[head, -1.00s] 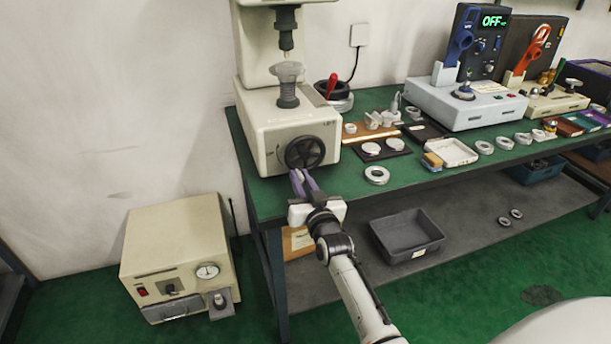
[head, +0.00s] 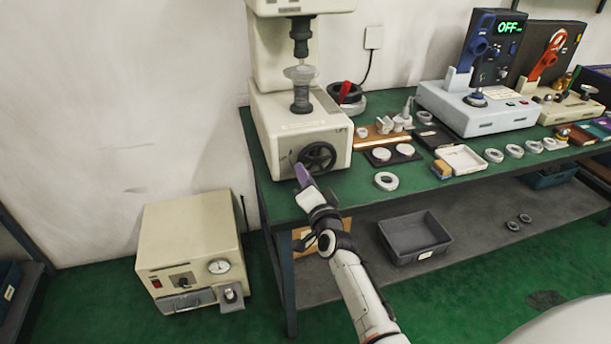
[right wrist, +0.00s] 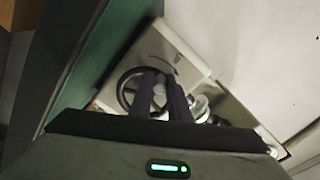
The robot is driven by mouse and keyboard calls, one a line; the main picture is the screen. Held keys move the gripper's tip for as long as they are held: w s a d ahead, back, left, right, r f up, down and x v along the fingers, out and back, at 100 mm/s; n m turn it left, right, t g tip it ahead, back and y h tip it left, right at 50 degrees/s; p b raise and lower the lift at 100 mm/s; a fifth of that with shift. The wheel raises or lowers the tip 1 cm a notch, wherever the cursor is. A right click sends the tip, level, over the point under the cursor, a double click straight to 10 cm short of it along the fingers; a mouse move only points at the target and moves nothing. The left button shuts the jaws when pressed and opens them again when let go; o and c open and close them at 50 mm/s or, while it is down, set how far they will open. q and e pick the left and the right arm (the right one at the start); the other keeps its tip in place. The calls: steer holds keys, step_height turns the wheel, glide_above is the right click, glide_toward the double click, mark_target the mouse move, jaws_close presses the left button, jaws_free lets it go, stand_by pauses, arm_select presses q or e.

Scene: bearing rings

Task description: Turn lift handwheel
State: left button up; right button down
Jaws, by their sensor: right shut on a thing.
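The black lift handwheel (head: 317,158) is on the front of the cream press (head: 300,126), at the left end of the green bench. My right gripper (head: 301,172) reaches up from below, with its purple fingers at the wheel's lower left rim. In the right wrist view the handwheel (right wrist: 138,88) is partly hidden behind the fingers of my right gripper (right wrist: 158,82). The gripper is shut on the handwheel's rim. My left gripper is not in view.
Bearing rings (head: 386,181) and a white tray (head: 461,158) lie on the bench right of the press. A blue-grey heater unit (head: 480,108) stands farther right. A grey bin (head: 414,238) sits on the lower shelf. A beige box (head: 190,250) stands on the floor at left.

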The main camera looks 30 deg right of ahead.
steer(key=shift+a+r+m, duration=0.1)
steer(key=shift+r+m, duration=0.2)
steer(key=shift+m, duration=0.3)
steer(key=c, duration=1.7)
jaws_free()
steer(key=shift+o, duration=0.2)
